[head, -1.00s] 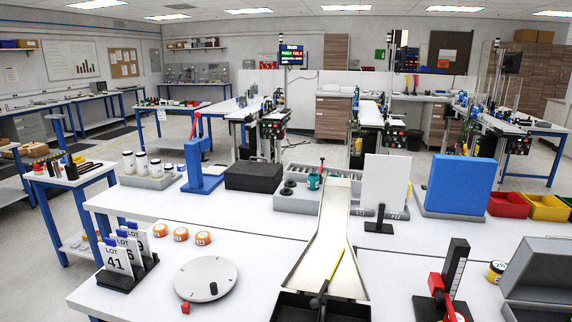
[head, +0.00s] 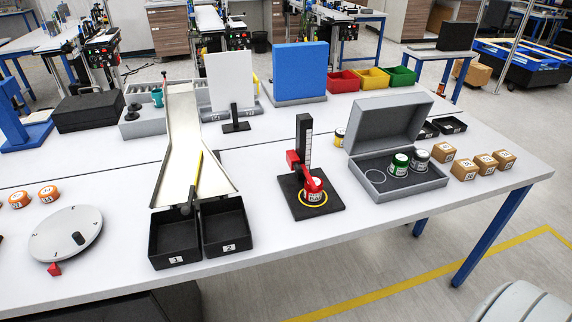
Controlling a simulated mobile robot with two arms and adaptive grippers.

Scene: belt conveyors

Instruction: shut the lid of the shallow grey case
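The shallow grey case (head: 402,188) stands on the white table right of centre in the head view. Its lid (head: 390,121) is open, raised at the back and leaning slightly backward. Inside the dark-lined base are a green jar (head: 399,165) and a grey jar with a white label (head: 419,161), side by side. A pale ring outline (head: 375,176) on the lining at the left is empty.
A height gauge with a red slider (head: 293,160) and a red jar (head: 313,187) stands left of the case. Several small cardboard boxes (head: 464,170) sit close to its right. Bare tabletop is in front.

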